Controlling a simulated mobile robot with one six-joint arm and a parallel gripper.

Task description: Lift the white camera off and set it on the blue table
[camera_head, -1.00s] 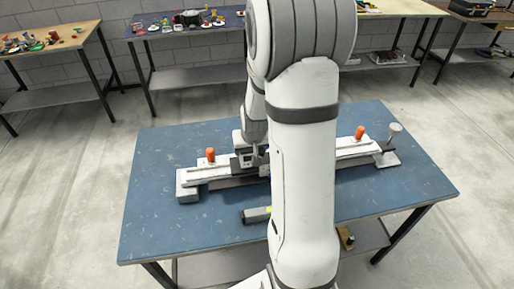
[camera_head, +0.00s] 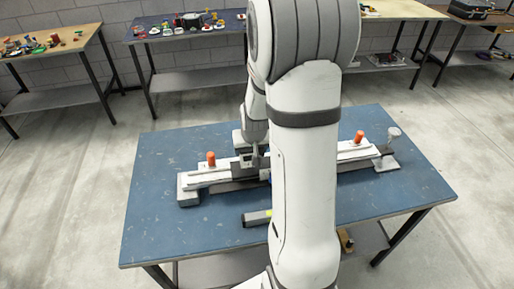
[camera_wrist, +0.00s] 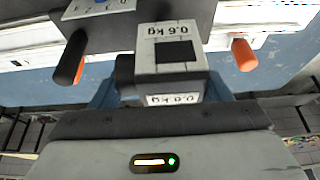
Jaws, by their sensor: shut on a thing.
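The white camera (camera_wrist: 172,48) is a small block with a black square and "0.6 kg" labels in the wrist view. My gripper (camera_wrist: 165,90) is shut on it, and its contact surfaces are partly hidden. In the head view my gripper (camera_head: 254,160) is over the middle of a long rail (camera_head: 215,176), and my arm hides most of the camera. A dark block (camera_wrist: 130,30) lies just behind the camera in the wrist view; whether they touch I cannot tell. The blue table (camera_head: 155,220) carries the rail.
Orange knobs stand on the rail at left (camera_head: 211,159) and right (camera_head: 358,137). The table's front left and right end are clear. Other benches (camera_head: 190,30) stand behind.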

